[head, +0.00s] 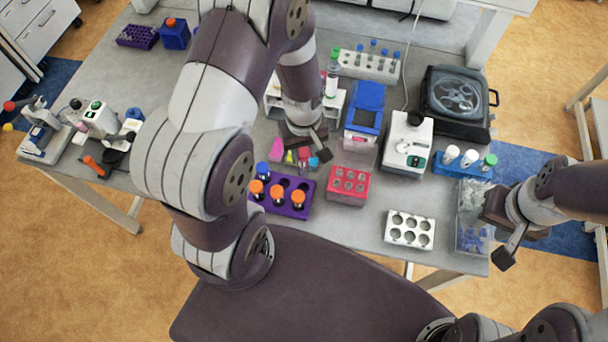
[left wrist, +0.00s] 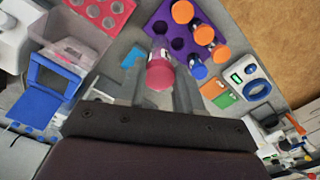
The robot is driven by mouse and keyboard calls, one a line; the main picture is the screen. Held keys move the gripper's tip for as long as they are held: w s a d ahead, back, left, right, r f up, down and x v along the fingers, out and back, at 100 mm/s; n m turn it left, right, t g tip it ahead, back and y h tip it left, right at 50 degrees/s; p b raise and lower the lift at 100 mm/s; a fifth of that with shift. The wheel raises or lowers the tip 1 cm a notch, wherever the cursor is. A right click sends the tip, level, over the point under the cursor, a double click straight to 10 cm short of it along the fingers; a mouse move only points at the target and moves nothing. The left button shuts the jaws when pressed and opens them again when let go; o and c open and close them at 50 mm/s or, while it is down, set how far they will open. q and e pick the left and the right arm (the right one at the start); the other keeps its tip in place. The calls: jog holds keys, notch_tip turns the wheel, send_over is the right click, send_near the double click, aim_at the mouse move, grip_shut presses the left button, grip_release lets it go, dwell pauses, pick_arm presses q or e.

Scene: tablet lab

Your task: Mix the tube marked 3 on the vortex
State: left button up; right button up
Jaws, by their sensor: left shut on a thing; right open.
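My left gripper (head: 305,152) is shut on a tube with a pinkish-red cap (left wrist: 160,73), above the table behind the purple rack. The cap sits between the two fingers in the left wrist view; the tube's lower part is hard to see, and no number is legible on it. A white device with a black round cup on top (head: 407,150), which looks like the vortex, stands on the table to the right of the blue box; its cup is empty. My right gripper (head: 501,238) is open and empty at the table's right front corner.
The purple rack (head: 276,207) holds orange- and blue-capped tubes. A red rack (head: 348,187), a white rack (head: 409,230) and a blue-lidded box (head: 364,112) stand nearby. A blue rack with white- and green-capped tubes (head: 464,165) and a black case (head: 457,100) stand right of the vortex.

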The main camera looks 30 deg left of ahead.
pick_arm(q)
notch_tip(320, 180, up, 5)
jog(key=p, duration=0.2)
jog(key=shift+p, duration=0.35)
jog(key=shift+s+f, duration=0.1)
jog(key=shift+f, duration=0.15)
jog(key=shift+f+b, duration=0.2)
jog(key=shift+b, duration=0.55)
jog(key=shift+t+y, duration=0.3)
jog(key=shift+r, duration=0.15)
pick_arm(e)
notch_tip(320, 180, up, 3)
jog(key=shift+s, duration=0.15)
